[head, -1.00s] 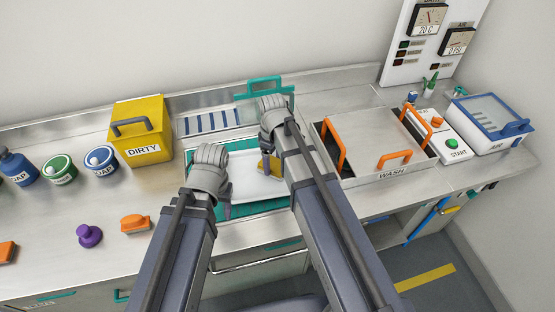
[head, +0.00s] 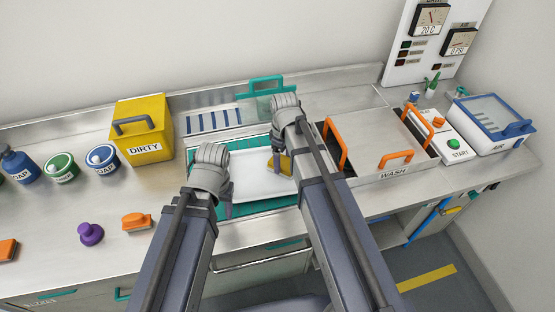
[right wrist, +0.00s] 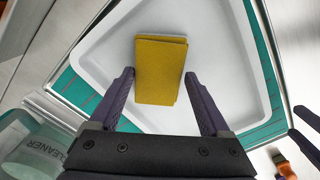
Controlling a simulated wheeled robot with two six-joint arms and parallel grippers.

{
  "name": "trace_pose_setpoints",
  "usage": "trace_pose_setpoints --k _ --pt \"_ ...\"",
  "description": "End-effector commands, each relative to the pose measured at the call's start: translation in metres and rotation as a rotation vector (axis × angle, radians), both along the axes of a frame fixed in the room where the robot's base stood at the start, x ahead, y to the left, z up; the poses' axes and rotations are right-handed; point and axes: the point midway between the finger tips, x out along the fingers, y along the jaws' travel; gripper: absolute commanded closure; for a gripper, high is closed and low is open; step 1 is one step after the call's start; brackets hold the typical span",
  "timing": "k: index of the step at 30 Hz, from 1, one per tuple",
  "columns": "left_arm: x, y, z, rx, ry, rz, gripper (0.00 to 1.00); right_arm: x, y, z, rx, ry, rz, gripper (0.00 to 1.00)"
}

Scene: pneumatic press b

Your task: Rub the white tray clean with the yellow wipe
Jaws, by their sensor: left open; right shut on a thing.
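The white tray (head: 250,182) lies on a teal-edged mat on the counter; it also fills much of the right wrist view (right wrist: 215,35). I see no clear marks on its visible surface. The yellow wipe (head: 273,163) is over the tray's right part. In the right wrist view the wipe (right wrist: 161,70) is a folded rectangle between my fingers. My right gripper (head: 282,160) is shut on it, from above; whether the wipe touches the tray is hard to tell. My left gripper (head: 226,205) is open and empty at the tray's left edge.
A yellow DIRTY bin (head: 155,130) stands behind left. The metal WASH box (head: 375,140) with orange handles is close on the right. Soap tubs (head: 103,160), a purple knob-like item (head: 91,233) and an orange-topped item (head: 137,222) stand left. A teal handle (head: 266,85) rises behind.

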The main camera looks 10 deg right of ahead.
Motion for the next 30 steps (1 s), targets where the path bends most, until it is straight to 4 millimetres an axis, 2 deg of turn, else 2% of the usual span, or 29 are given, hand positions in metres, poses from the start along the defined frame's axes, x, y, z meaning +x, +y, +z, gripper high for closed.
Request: trace_pose_setpoints --k 4,16,30 --pt "0.000 0.000 0.000 0.000 0.000 0.000 0.43 0.000 -0.009 0.000 -0.006 0.000 -0.002 0.91" --pt "0.000 0.000 0.003 0.000 0.000 0.000 0.43 0.000 -0.009 0.003 -0.004 -0.002 0.000 0.91" --pt "0.000 0.000 0.038 0.000 0.000 0.000 0.43 0.000 -0.008 0.038 -0.001 -0.001 0.001 0.91"
